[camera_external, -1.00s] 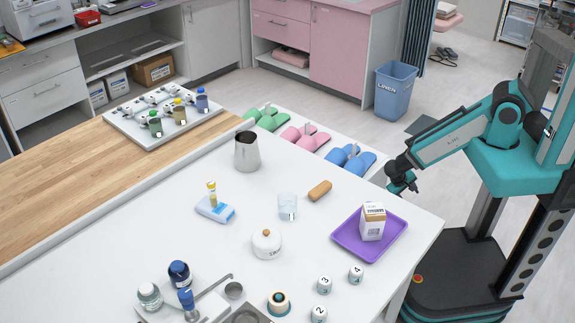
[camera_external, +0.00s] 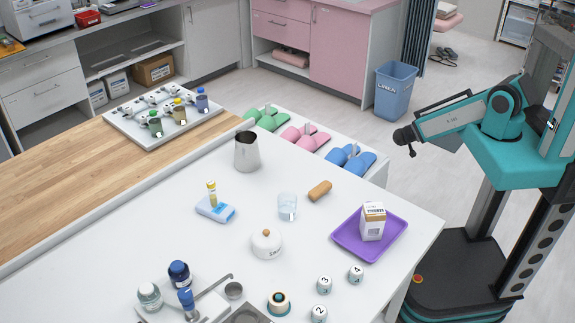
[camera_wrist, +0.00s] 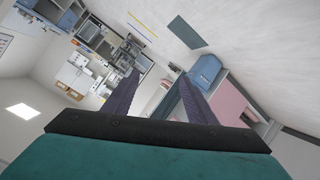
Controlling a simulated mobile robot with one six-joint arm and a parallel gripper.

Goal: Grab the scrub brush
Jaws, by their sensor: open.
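A small tan, wood-coloured block (camera_external: 320,191), which looks like the scrub brush, lies on the white table right of the glass. Its bristles cannot be made out. My gripper (camera_external: 405,141) is off the table, up and to the right of the brush, beyond the table's right edge. In the wrist view my gripper (camera_wrist: 158,75) has its two dark fingers spread, with nothing between them but the distant room. The brush does not show in the wrist view.
Near the brush stand a clear glass (camera_external: 287,206), a metal jug (camera_external: 247,152) and a purple tray (camera_external: 346,243) with a carton (camera_external: 372,221). Slippers (camera_external: 351,158) lie on a white surface behind it. A white lidded pot (camera_external: 267,244) is in front. A blue bin (camera_external: 395,91) stands on the floor.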

